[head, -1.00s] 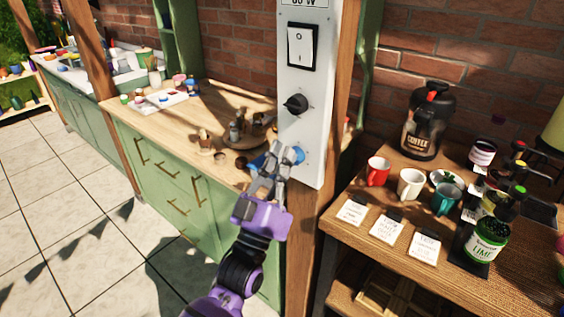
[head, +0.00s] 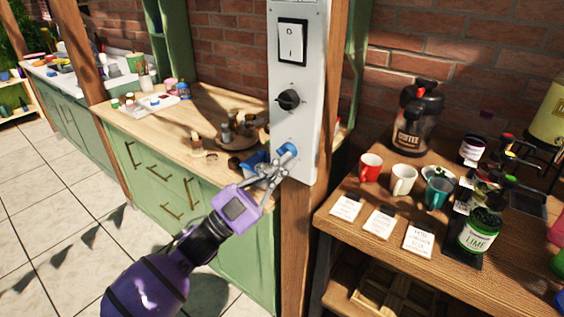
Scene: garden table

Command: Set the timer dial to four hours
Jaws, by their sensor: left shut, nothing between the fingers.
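A white control panel (head: 306,60) is fixed to a wooden post. It carries a black dial (head: 287,100) in its middle; the marks around the dial are too small to read. Above the dial is a white rocker switch (head: 291,41). My right gripper is not in view.
A wooden counter (head: 190,104) with small pots and a round tray stands behind and left of the panel. On the right, a wooden table (head: 380,249) holds mugs, cards, a lime jar (head: 479,232) and a coffee dispenser (head: 418,118). The space in front of the dial is clear.

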